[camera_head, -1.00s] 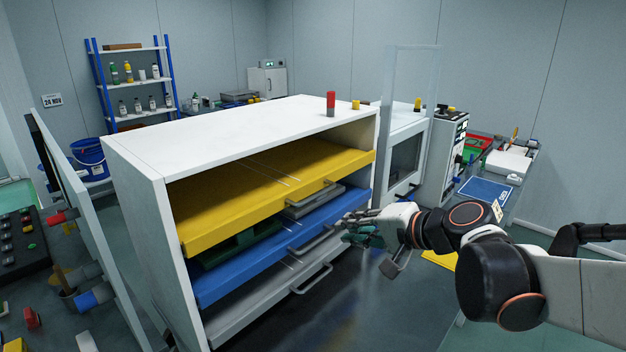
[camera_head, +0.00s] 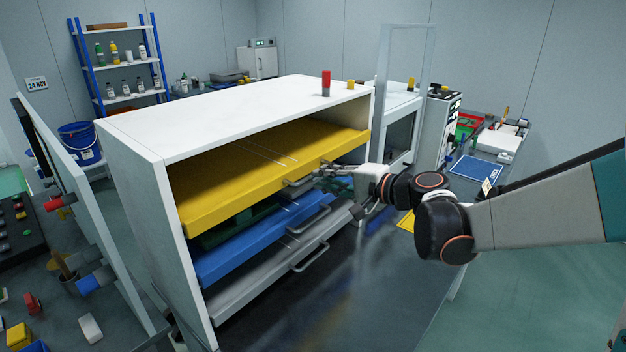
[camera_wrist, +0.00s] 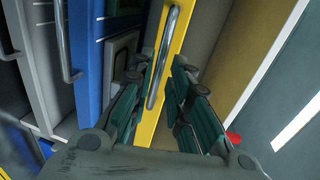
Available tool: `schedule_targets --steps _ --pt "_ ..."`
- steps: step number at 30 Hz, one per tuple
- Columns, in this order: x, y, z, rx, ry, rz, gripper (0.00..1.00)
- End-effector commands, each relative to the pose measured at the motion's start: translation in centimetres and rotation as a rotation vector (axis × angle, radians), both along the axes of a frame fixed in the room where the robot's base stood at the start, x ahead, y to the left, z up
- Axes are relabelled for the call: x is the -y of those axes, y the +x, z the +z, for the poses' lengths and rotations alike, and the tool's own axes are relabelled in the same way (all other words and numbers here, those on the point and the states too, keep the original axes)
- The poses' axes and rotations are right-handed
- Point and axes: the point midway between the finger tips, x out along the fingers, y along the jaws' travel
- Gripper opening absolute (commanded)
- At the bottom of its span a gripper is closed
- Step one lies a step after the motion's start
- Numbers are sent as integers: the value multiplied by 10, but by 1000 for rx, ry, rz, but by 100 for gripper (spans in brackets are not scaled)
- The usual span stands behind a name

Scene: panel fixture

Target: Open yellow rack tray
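The yellow rack tray (camera_head: 225,195) is the top tray in the white rack (camera_head: 230,118), seated inside it with its front near the opening. Its metal bar handle (camera_wrist: 170,40) runs along the yellow front in the wrist view. My gripper (camera_head: 322,174) is at this handle in the head view and partly covers it. In the wrist view my gripper (camera_wrist: 160,72) is open, with one green-padded finger on each side of the lower part of the handle. I cannot tell whether either finger touches the bar.
A blue tray (camera_head: 240,258) and a grey tray (camera_head: 250,290) with bar handles sit below the yellow one. A clear upright panel (camera_head: 403,70) and a white cabinet (camera_head: 400,140) stand right of the rack.

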Motion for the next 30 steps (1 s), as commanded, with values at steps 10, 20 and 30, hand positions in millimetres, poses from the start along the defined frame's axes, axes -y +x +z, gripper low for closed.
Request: schedule_targets --steps 10,20,30 --pt "-31 30 -9 1 -1 1 17" --pt "-33 33 -9 1 -1 -1 17" --pt "-32 32 -9 0 -2 -1 0"
